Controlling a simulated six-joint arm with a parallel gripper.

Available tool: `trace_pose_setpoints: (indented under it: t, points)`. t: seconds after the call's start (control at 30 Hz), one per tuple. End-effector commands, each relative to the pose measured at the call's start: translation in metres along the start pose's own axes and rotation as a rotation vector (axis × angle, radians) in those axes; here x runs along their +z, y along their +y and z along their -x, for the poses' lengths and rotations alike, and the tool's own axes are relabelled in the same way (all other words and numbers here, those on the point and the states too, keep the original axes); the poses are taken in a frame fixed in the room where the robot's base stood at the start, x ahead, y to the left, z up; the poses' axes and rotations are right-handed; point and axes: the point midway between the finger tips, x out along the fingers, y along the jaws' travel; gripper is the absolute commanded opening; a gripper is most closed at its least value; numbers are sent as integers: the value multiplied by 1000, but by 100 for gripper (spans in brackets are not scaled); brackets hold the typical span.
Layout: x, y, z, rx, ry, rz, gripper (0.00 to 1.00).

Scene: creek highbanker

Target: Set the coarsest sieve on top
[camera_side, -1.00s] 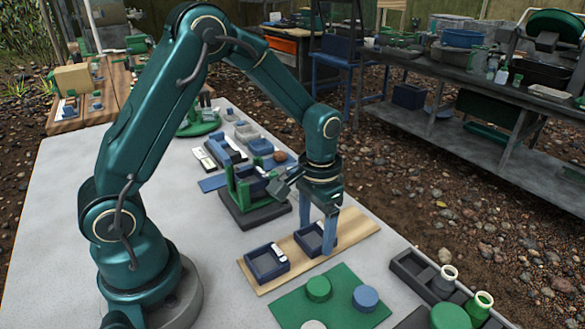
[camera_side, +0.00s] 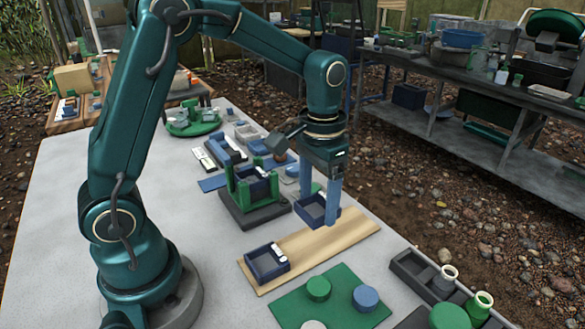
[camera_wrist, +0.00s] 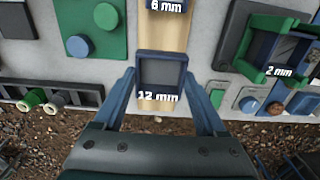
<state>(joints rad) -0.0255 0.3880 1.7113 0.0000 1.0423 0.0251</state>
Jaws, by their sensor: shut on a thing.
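My gripper (camera_side: 319,209) is shut on the dark blue square sieve marked 12 mm (camera_side: 311,213), which it holds level above the wooden board (camera_side: 325,240). In the wrist view the 12 mm sieve (camera_wrist: 160,71) sits between the two blue fingers. The dark blue 6 mm sieve (camera_side: 267,263) rests on the near-left end of the board; its label shows in the wrist view (camera_wrist: 166,5). A green-posted stand on a dark base (camera_side: 252,214) is left of my gripper. A sieve marked 2 mm (camera_wrist: 279,71) sits within its posts.
A green mat (camera_side: 335,300) with green and blue round pieces lies in front of the board. A dark tray (camera_side: 412,267) with bottles is at the right edge. Small trays and a brown round piece are behind the stand. The table's right edge is close to the board.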

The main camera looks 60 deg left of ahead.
Motion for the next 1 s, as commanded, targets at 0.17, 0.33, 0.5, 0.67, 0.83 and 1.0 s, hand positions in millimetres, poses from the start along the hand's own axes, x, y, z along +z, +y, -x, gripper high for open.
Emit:
trace_pose_setpoints:
  t: [0.17, 0.33, 0.5, 0.67, 0.83, 1.0]
  points:
    - [0, 0, 0, 0, 0, 0, 25]
    - [2, 0, 0, 0, 0, -24, 25]
    - [7, -3, 8, 0, 3, -150, 25]
    - [8, -42, 32, -2, 7, -218, 25]
    - [15, -94, 58, -3, 6, -203, 25]
    - [29, -140, 78, -2, 3, -126, 25]
